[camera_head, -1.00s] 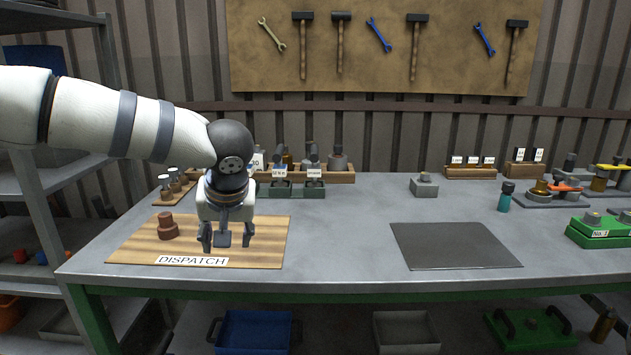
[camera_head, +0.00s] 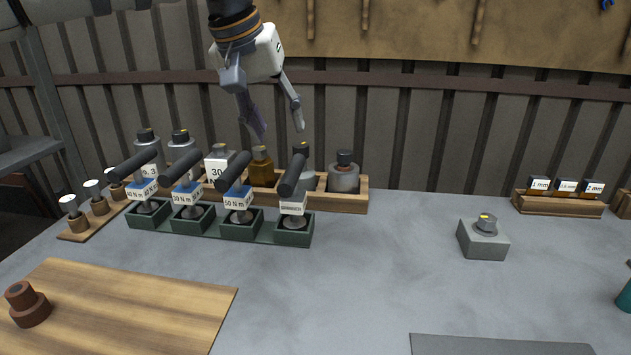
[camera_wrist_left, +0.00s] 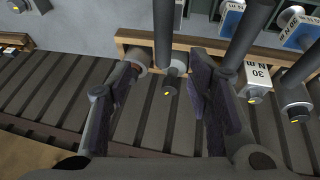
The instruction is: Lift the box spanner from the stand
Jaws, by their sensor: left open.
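A row of several black-handled tools stands tilted in dark green stands on the table. The rightmost has a plain white label too small to read; I take it as the box spanner (camera_head: 294,175), in its stand (camera_head: 291,230). The others carry blue-and-white labels such as "50 N m" (camera_head: 239,202). My left gripper (camera_head: 281,134) is open and empty, above and behind the row, fingers pointing down. In the left wrist view a dark handle (camera_wrist_left: 163,35), seemingly the rightmost tool's, shows beyond and between the open fingers (camera_wrist_left: 168,75). My right gripper is out of view.
A wooden rack (camera_head: 350,200) with bottles stands behind the stands, below the gripper. A grey block (camera_head: 483,240) with a knob is to the right. The wooden dispatch board (camera_head: 150,300) with a brown part (camera_head: 27,304) lies front left. The middle of the table is clear.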

